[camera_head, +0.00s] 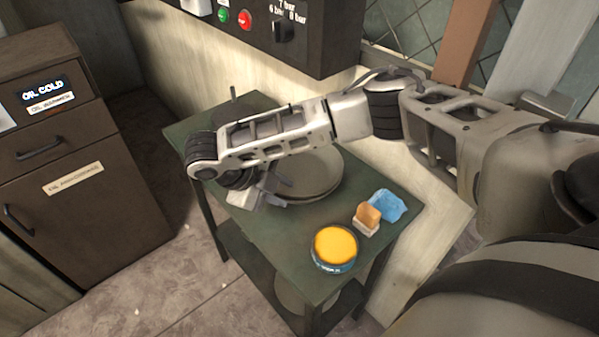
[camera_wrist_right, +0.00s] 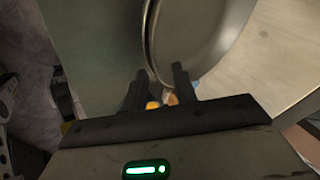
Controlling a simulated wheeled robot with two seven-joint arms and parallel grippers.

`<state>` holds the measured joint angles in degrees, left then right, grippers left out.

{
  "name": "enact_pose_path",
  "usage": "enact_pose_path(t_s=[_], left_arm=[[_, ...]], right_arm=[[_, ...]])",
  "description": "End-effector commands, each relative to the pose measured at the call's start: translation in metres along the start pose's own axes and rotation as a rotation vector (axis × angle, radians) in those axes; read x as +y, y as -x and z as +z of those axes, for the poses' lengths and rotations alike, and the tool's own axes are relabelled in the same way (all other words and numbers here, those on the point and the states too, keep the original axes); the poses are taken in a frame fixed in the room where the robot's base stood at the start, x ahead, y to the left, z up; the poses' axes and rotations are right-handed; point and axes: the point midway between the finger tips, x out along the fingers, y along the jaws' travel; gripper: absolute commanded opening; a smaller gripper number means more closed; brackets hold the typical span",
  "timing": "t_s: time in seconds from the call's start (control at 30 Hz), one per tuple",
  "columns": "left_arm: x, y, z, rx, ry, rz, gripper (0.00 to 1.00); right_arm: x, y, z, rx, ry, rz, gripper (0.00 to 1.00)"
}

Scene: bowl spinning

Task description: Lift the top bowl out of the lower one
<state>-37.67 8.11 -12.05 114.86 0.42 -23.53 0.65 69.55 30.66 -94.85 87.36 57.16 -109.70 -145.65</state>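The pale metal bowls (camera_head: 322,178) stand nested on the dark green table, partly hidden behind my right arm in the head view. In the right wrist view the top bowl (camera_wrist_right: 205,38) shows its smooth inside, and a second rim line (camera_wrist_right: 146,25) runs close along its left edge. My right gripper (camera_head: 272,192) is at the bowls' near left rim. In the right wrist view my right gripper (camera_wrist_right: 160,88) has its two fingers apart, with the rim edge reaching down between them. Contact with the rim cannot be told. My left gripper is not in view.
A wall panel with buttons (camera_head: 245,18) is behind. A brown cabinet (camera_head: 62,150) stands left.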

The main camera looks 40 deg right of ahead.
Motion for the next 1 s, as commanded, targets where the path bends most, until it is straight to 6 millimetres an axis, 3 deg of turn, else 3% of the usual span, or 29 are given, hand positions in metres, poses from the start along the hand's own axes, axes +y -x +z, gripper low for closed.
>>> enact_pose_path(t_s=[0.13,0.23,1.0], left_arm=[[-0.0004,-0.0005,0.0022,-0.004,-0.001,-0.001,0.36],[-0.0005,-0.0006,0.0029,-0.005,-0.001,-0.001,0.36],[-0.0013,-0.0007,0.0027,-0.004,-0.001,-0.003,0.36]], right_arm=[[0.0000,0.0003,0.0003,-0.001,0.000,0.000,0.28],[0.0000,0.0005,0.0004,-0.001,0.000,0.000,0.00],[0.0000,0.0012,0.0005,-0.002,0.000,0.000,0.00]])
